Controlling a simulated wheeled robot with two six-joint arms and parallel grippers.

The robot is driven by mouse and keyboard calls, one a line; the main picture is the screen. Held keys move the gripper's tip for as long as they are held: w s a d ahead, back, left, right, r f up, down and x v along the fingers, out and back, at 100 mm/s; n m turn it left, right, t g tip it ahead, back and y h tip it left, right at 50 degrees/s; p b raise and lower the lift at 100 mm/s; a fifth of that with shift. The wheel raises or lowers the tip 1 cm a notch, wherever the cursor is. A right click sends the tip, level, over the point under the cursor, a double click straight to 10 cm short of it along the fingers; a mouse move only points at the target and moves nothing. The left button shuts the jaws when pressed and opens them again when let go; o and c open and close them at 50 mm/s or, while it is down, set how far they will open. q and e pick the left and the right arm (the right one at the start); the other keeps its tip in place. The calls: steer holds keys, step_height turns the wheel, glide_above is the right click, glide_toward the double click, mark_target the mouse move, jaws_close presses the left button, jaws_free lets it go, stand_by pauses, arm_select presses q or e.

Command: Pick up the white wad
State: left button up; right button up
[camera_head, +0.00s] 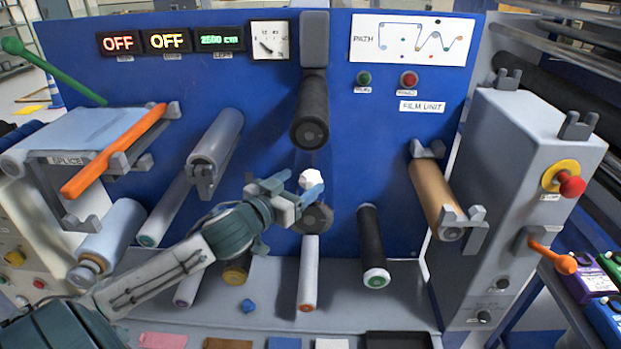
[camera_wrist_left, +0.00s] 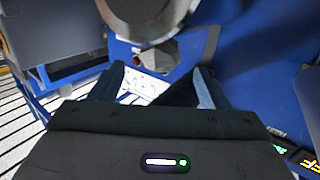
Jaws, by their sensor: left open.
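The white wad (camera_head: 311,178) is a small faceted lump in the middle of the head view. It shows just above and beside the fingertips of my left gripper (camera_head: 297,190), in front of the blue panel and below the large black roller. The left gripper is open, and the wad's lower part is partly covered by a finger. In the left wrist view the two fingers (camera_wrist_left: 160,88) stand apart. A pale patch shows between them, but I cannot tell whether it is the wad. My right gripper is not in view.
A black roller (camera_head: 311,113) juts out above the wad, and a dark round roller end (camera_head: 318,218) sits right below it. A white roller (camera_head: 308,275), a black roller (camera_head: 371,245) and a brown roller (camera_head: 434,190) stand nearby. A blue wad (camera_head: 248,306) lies on the shelf.

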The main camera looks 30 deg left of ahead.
mark_target(315, 171)
arm_select(q)
steer(key=shift+w+d, duration=0.1)
steer(key=shift+w, duration=0.65)
steer(key=shift+w+r+p, duration=0.1)
steer(key=shift+w+p, duration=0.2)
steer(key=shift+p, duration=0.1)
steer(key=w+p, duration=0.2)
steer(key=w, duration=0.2)
steer(key=shift+w, duration=0.3)
steer(key=c, duration=1)
